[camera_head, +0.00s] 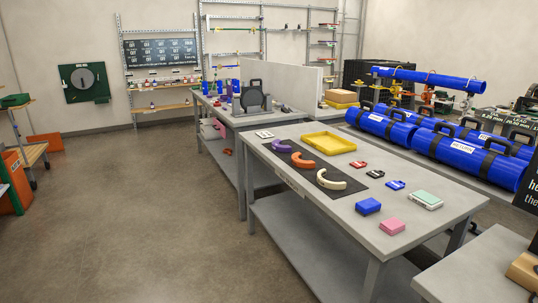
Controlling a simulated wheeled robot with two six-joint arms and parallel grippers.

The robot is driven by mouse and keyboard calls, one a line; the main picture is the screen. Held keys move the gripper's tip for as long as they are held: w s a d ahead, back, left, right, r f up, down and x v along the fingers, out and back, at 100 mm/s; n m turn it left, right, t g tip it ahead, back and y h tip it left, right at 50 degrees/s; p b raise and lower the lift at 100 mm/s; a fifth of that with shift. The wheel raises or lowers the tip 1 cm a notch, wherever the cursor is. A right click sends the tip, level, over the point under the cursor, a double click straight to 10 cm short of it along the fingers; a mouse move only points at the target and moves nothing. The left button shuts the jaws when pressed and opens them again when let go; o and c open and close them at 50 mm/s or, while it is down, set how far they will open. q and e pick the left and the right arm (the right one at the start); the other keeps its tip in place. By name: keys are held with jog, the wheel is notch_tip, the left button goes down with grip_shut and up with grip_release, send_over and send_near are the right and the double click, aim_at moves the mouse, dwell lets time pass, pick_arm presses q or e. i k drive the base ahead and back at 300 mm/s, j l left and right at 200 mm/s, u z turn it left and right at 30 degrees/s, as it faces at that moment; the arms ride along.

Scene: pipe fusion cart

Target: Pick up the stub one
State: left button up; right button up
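Neither of my grippers is in view. No thing carries a label that I can read as stub one. Several short blue upright pieces (236,86) stand on the far table (246,121), beside a dark rounded device with a handle (254,96); they are too small to make out well. Large blue pipes with black straps (455,153) lie on a rack at the right. A thinner long blue pipe (430,78) rests above them.
The floor (140,210) at the left is open. Another table corner (470,270) is at lower right.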

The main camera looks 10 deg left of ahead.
aim_at(204, 83)
jog(key=i+j+u, duration=0.35)
jog(key=i, duration=0.15)
jog(key=i+j+u, duration=0.2)
jog(key=i+u, duration=0.15)
jog(key=i, duration=0.2)
jog(key=i+u, duration=0.3)
jog(key=i, duration=0.3)
jog(key=i+j, duration=0.1)
jog(key=i, duration=3.3)
jog(key=i+j+z, duration=0.1)
jog(key=i+z, duration=0.2)
jog(key=i, duration=0.2)
jog(key=i+j+z, duration=0.3)
jog(key=i, duration=0.2)
jog(key=i+j+z, duration=0.25)
jog(key=i, duration=0.45)
